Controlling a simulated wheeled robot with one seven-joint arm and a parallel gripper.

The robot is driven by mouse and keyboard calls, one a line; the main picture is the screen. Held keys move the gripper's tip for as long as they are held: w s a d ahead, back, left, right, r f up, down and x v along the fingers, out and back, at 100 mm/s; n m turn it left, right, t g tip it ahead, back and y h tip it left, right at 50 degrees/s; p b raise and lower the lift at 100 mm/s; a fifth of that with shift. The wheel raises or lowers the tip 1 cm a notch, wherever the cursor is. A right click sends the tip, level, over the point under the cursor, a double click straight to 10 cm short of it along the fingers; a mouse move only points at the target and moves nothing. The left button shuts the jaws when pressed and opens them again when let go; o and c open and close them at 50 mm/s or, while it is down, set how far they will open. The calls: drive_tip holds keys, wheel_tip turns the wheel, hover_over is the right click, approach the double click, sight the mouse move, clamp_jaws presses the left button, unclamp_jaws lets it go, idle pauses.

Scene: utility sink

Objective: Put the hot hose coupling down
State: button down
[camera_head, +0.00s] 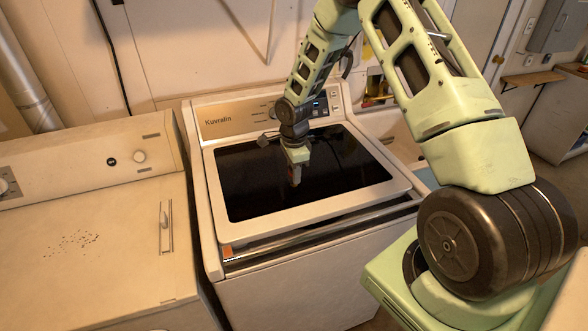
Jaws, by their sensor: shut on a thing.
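My gripper (295,182) points down over the dark glass lid (345,165) of the white washing machine, near the middle of the glass. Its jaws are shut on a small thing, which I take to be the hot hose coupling. Only a small dark, reddish bit shows at the fingertips, and the fingers hide most of it. I cannot tell whether its lower end touches the glass or hangs just above it.
A second white machine (95,230) with dark specks on its top stands at left. The washer's control panel (235,120) rises behind the lid. A pale basin (425,178) is partly hidden behind my arm at right. The glass around my gripper is clear.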

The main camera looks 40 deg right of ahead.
drive_tip(key=shift+f, duration=0.15)
drive_tip(key=c, duration=1.1)
unclamp_jaws()
drive_tip(key=shift+r, duration=0.2)
